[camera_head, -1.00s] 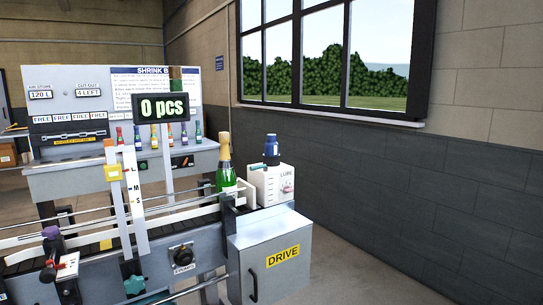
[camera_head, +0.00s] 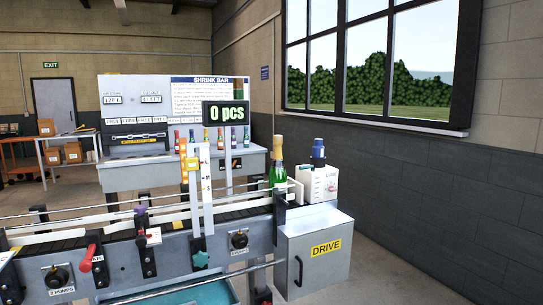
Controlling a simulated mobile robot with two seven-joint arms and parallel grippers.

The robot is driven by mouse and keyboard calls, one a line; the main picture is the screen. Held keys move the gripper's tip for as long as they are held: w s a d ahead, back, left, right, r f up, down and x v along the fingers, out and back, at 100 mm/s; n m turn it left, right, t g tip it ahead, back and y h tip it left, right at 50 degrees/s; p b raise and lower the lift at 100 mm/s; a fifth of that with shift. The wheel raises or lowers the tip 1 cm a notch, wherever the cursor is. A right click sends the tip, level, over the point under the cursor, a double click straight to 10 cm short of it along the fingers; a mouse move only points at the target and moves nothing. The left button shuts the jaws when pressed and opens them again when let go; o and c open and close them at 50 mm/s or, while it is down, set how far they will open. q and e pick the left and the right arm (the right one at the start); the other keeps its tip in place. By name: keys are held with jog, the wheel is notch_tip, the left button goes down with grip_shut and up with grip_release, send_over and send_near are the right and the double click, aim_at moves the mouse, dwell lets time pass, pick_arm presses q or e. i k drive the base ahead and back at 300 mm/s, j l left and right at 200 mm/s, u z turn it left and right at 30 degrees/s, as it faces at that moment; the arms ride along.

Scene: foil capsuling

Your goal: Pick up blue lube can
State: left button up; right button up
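Neither of my grippers shows in the view.
The conveyor (camera_head: 150,232) with rails, knobs and a red lever (camera_head: 87,258) runs left from the cabinet. A bench with small bottles is behind. The floor right of the cabinet looks clear.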

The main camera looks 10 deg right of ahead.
aim_at(318, 149)
jog(key=u, duration=1.4)
jog(key=l+u, duration=0.2)
jog(key=u, duration=0.25)
jog(key=l+u, duration=0.2)
jog(key=u, duration=0.25)
jog(key=k+l, duration=0.15)
jog(key=l, duration=0.35)
jog(key=k+l, duration=0.15)
jog(key=l, duration=0.4)
jog(key=k+l, duration=0.15)
jog(key=l, duration=0.35)
jog(key=k+l, duration=0.2)
jog(key=l, duration=0.3)
jog(key=k+l, duration=0.15)
jog(key=l, duration=0.35)
jog(key=k+l, duration=0.15)
jog(key=l, duration=0.4)
jog(key=k+l, duration=0.15)
jog(key=l, duration=0.35)
jog(key=k+l, duration=0.15)
jog(key=l, duration=0.35)
